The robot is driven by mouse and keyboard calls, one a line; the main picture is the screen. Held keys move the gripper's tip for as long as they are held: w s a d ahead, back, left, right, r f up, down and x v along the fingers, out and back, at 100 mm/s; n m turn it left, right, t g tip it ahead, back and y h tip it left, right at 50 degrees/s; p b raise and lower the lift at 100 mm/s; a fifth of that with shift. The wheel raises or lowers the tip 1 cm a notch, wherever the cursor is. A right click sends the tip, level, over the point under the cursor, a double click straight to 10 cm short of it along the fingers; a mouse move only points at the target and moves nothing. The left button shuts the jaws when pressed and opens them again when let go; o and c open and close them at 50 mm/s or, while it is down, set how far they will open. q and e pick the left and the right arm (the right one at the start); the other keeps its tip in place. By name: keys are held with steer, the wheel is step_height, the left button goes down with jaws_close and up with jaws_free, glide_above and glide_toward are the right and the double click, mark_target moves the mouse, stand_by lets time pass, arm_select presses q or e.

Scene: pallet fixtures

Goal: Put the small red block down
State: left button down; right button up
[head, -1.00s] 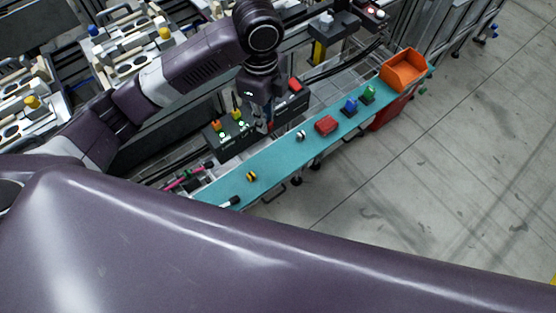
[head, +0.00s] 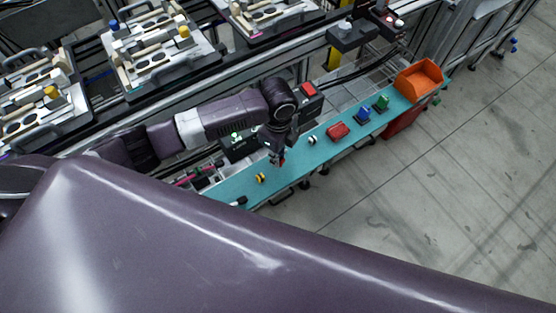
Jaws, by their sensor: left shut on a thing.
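My left gripper (head: 278,160) hangs over the teal bench strip (head: 234,186), pointing down. It is shut on a small red block (head: 282,161), of which only a little red shows at the fingertips. I cannot tell whether the block touches the strip or is just above it. The gripper is between a small yellow-and-black part (head: 260,178) on its left and a small black-and-white part (head: 312,139) on its right. My right gripper is not in view.
A larger red case (head: 338,131), a blue block (head: 363,115), a green block (head: 381,103) and an orange bin (head: 418,80) stand farther right along the strip. A dark control box with lit buttons (head: 238,146) is behind. Bare strip shows around the gripper.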

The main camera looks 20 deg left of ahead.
arm_select(q)
steer(key=shift+f, duration=1.6)
steer(key=shift+f, duration=0.1)
steer(key=c, duration=1.9)
jaws_free()
steer(key=shift+c, duration=0.2)
step_height(320, 180, up, 12)
steer(key=shift+r, duration=0.15)
